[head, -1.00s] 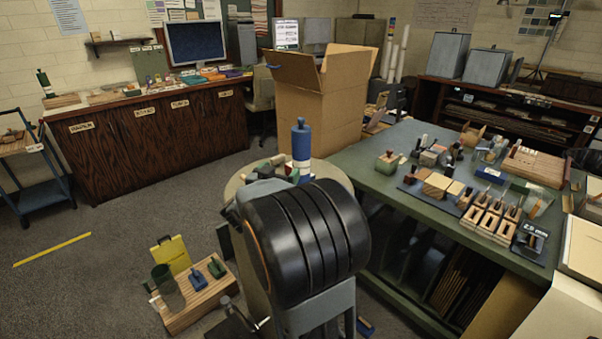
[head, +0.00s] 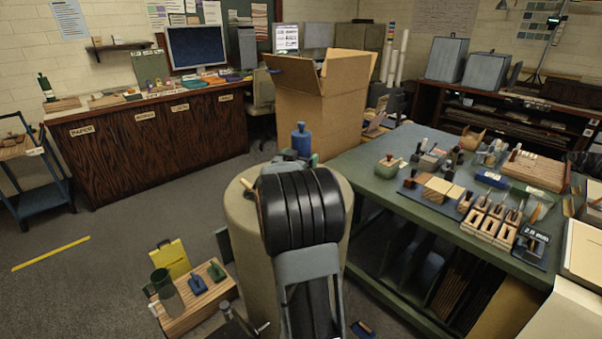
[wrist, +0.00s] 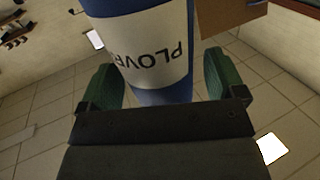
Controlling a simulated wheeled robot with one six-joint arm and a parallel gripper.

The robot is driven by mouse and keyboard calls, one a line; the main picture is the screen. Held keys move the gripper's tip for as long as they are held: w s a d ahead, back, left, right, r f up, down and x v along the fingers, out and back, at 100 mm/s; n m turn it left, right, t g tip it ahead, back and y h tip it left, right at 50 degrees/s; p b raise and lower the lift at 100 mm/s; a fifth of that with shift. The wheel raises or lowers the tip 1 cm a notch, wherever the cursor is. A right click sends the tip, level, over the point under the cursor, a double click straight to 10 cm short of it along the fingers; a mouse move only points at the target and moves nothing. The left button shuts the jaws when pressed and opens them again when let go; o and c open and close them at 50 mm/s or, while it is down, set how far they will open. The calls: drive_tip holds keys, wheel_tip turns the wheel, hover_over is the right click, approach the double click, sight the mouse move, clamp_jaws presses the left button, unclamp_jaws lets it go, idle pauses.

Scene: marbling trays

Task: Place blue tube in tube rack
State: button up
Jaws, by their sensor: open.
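The blue tube (head: 300,137) is upright above the round tan pedestal (head: 243,205) in the head view, its lower part hidden behind my arm. The wrist view shows the tube's blue body (wrist: 162,97) with a white label whose lettering appears upside down. My gripper (wrist: 160,78) is open, its green fingers on either side of the tube. A narrow gap shows at the right finger; contact on the left is unclear. In the head view my gripper is mostly hidden by my arm. I cannot pick out the tube rack with certainty.
A green table (head: 385,185) at right holds wooden blocks, stamps and small tools. A large open cardboard box (head: 318,115) stands behind the pedestal. A wooden block (head: 190,312) with small items is at lower left.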

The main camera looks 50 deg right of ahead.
drive_tip(key=shift+w+d, duration=0.15)
drive_tip(key=shift+d, duration=0.3)
drive_tip(key=shift+c, duration=0.4)
drive_tip(key=c, duration=1.2)
drive_tip(key=shift+c, duration=0.8)
drive_tip(key=shift+r, duration=0.15)
